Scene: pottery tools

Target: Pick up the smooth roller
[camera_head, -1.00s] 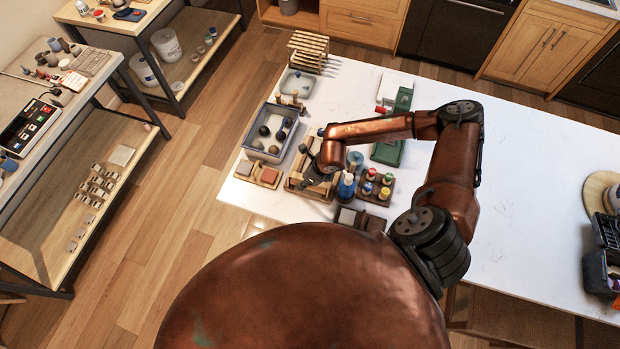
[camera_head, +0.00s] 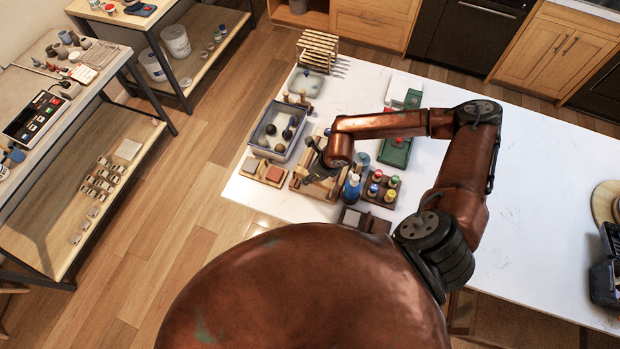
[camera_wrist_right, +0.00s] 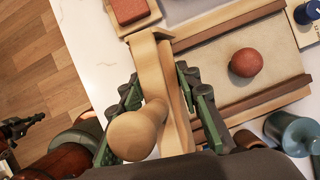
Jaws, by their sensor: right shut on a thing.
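A light wooden tool with a rounded knob-like handle, which looks like the smooth roller (camera_wrist_right: 168,92), is between the green-padded fingers of my right gripper (camera_wrist_right: 165,115) in the right wrist view. The fingers are shut on it from both sides. Its knob end points toward the camera. In the head view my right gripper (camera_head: 318,166) is over the wooden board near the table's left end, small and partly covered by my arm, and the roller cannot be made out clearly there.
A board (camera_wrist_right: 218,76) with brown rails carries a reddish ball (camera_wrist_right: 246,62). A blue-grey tray (camera_head: 259,149) of balls, a blue bottle (camera_head: 351,186) and a rack of colored-lid jars (camera_head: 372,198) stand close by.

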